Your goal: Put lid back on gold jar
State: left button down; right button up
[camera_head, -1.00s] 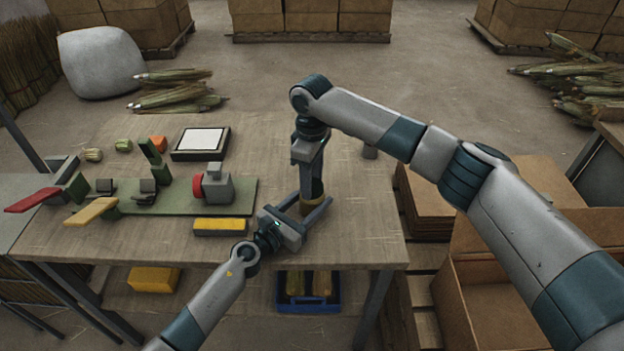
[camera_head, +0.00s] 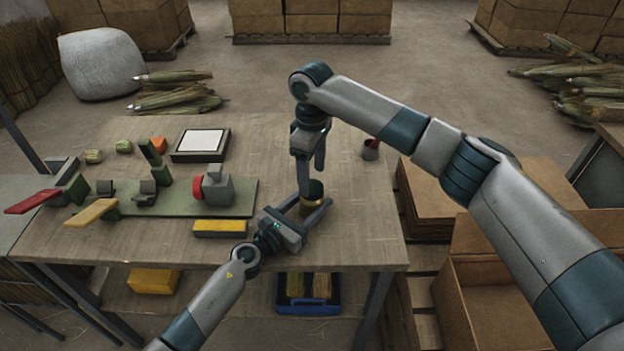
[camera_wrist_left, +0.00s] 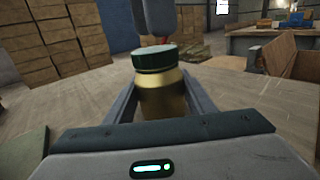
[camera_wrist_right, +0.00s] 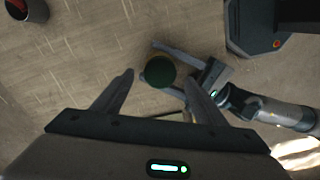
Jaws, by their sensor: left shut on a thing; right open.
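The gold jar (camera_head: 311,203) stands on the table near its front edge. It also shows in the left wrist view (camera_wrist_left: 163,97). The dark green lid (camera_head: 315,188) sits on top of the jar and looks level in the left wrist view (camera_wrist_left: 155,58). My left gripper (camera_head: 316,212) is shut around the jar body. My right gripper (camera_head: 312,172) is above the jar with its fingers spread. In the right wrist view the lid (camera_wrist_right: 160,71) lies between and beyond the open fingertips, apart from them. Whether the lid is fully seated cannot be told.
A small grey cup (camera_head: 370,152) with a red item stands to the right at the back. A green board with a grey-and-red device (camera_head: 214,188) and a yellow block (camera_head: 220,228) lie left of the jar. A framed white pad (camera_head: 202,141) lies behind them.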

notch_tip(320, 180, up, 9)
dwell(0.3)
jog(key=shift+f, duration=0.1)
pick_arm(q)
jog(key=c, duration=0.7)
grip_release()
jog(key=shift+c, duration=0.2)
jog(key=shift+s, duration=0.1)
jog(key=shift+s+a, duration=0.4)
jog(key=b+v, duration=0.1)
jog(key=v, duration=1.5)
jog(key=shift+b, duration=0.4)
pick_arm(e)
jog(key=shift+f, duration=0.85)
pick_arm(q)
jog(key=shift+s+a, duration=0.1)
pick_arm(e)
jog(key=shift+a, duration=0.1)
